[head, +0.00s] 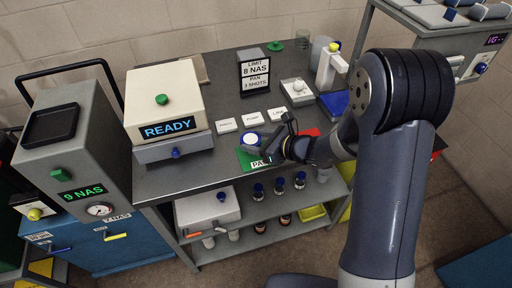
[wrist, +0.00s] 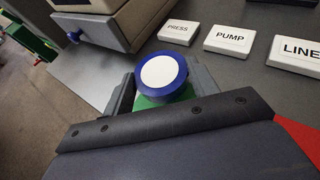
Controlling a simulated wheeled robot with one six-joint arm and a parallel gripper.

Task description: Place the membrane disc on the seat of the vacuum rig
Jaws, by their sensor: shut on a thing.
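My gripper (head: 268,147) is low over the front of the bench. It is shut on a round piece with a white face and a blue rim (wrist: 162,76), held between the two grey fingers. The same blue-rimmed white disc shows in the head view (head: 251,139), above a green card. I cannot tell if it is the membrane disc alone or a cap carrying it. I cannot tell which is the vacuum rig; no seat shows clearly.
Labels PRESS (wrist: 175,33), PUMP (wrist: 230,40) and LINE (wrist: 298,52) lie beyond the gripper. A blue tray (head: 335,102) lies right, near my arm. Blue-capped bottles (head: 279,187) stand on the shelf below.

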